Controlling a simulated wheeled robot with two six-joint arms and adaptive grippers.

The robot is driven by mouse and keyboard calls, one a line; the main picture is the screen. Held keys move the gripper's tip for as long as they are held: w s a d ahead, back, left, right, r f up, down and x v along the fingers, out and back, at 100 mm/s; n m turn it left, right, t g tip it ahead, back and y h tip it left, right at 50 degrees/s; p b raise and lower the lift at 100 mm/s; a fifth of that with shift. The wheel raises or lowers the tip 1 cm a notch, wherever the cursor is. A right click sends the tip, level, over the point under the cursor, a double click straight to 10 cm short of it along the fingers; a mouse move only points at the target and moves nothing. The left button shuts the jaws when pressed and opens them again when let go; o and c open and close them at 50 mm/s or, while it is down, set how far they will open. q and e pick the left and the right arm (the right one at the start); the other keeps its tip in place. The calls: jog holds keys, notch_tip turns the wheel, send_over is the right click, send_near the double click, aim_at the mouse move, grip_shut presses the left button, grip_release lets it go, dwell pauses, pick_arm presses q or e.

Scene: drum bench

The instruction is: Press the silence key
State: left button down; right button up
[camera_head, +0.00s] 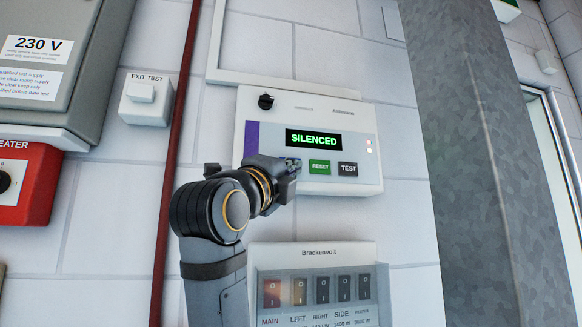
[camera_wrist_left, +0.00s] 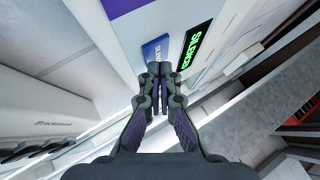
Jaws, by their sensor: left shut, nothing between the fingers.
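The alarm panel (camera_head: 260,110) is a white wall box with a black display (camera_head: 314,139) that reads SILENCED in green. The display also shows in the left wrist view (camera_wrist_left: 194,47). The silence key (camera_wrist_left: 155,48) is blue and shows partly past my fingertips in the left wrist view; in the head view my gripper covers its place. My left gripper (camera_head: 294,166) is shut and empty, its tips (camera_wrist_left: 160,70) at the silence key. I cannot tell whether they touch it. My right gripper is in neither view.
A green RESET key (camera_head: 320,167) and a dark TEST key (camera_head: 348,169) sit just right of my fingertips. The Brackenvolt switch box (camera_head: 318,253) is below. A red pipe (camera_head: 176,140) and an EXIT TEST box (camera_head: 146,108) are to the left, a grey column (camera_head: 475,150) to the right.

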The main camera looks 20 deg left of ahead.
pick_arm(q)
jog(key=shift+s, duration=0.1)
jog(key=s+d+b, duration=0.1)
jog(key=s, duration=0.1)
jog(key=s+d+b, duration=0.1)
jog(key=s+d, duration=0.1)
jog(key=shift+s+d+b, duration=0.2)
jog(key=shift+s+b, duration=0.15)
jog(key=shift+s, duration=0.05)
dwell(0.4)
